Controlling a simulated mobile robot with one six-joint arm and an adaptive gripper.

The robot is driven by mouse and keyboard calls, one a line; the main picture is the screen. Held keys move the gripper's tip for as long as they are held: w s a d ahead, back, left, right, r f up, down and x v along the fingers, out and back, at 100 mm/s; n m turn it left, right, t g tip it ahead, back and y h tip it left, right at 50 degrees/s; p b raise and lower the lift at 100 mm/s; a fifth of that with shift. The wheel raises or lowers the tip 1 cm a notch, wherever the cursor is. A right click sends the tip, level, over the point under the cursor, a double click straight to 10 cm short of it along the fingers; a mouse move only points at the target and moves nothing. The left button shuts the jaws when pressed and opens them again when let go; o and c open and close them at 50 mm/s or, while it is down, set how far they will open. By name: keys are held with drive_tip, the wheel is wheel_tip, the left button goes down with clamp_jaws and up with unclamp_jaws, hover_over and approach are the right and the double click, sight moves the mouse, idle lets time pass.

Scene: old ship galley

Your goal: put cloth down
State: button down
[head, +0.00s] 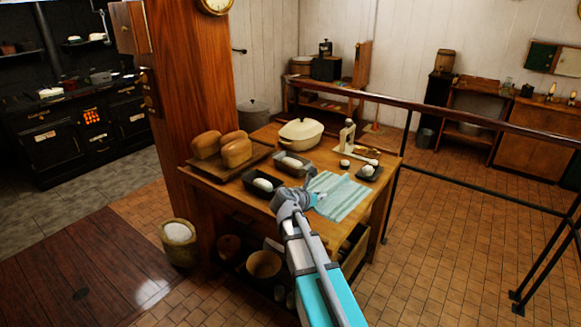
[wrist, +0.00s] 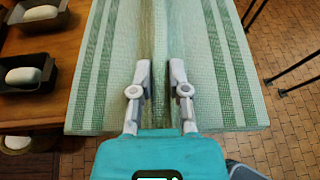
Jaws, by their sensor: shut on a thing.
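The cloth (head: 342,196) is pale green with darker green stripes and is spread out flat over the front right part of the wooden table (head: 222,176). In the wrist view the cloth (wrist: 108,60) fills the middle, and its near edge reaches out past the table over the floor. My gripper (head: 317,196) is at the cloth's left front side in the head view. In the wrist view my gripper (wrist: 161,76) is shut on the cloth, with a raised fold between the fingers. I cannot tell whether the whole cloth rests on the tabletop.
Dark loaf tins with pale dough (head: 263,184) stand left of the cloth. A railing (head: 470,122) runs behind and to the right.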

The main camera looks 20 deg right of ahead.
drive_tip(key=shift+a, duration=0.15)
drive_tip(key=shift+w+f+b, duration=0.1)
drive_tip(key=shift+f+b, duration=0.4)
drive_tip(key=shift+b, duration=0.05)
drive_tip(key=shift+n+t+y, duration=0.3)
drive_tip(key=shift+n+t, duration=0.2)
drive_tip(key=f+b, duration=0.1)
drive_tip(key=w+f+b, duration=0.1)
drive_tip(key=f+b, duration=0.3)
drive_tip(key=shift+w+d+f, duration=0.15)
drive_tip(key=shift+w+d, duration=0.1)
drive_tip(key=w+d+f+b, duration=0.1)
drive_tip(key=w+f+b, duration=0.1)
drive_tip(key=w, duration=0.1)
drive_tip(key=w+d+f+b, duration=0.2)
drive_tip(key=w+f+b, duration=0.1)
drive_tip(key=w, duration=0.1)
drive_tip(key=w+d+f+b, duration=0.2)
drive_tip(key=w+f+b, duration=0.1)
drive_tip(key=w, duration=0.1)
drive_tip(key=shift+w+f, duration=0.15)
drive_tip(key=shift+w, duration=0.05)
drive_tip(key=shift+w+d+f+b, duration=0.2)
drive_tip(key=shift+w+f+b, duration=0.15)
drive_tip(key=shift+b, duration=0.25)
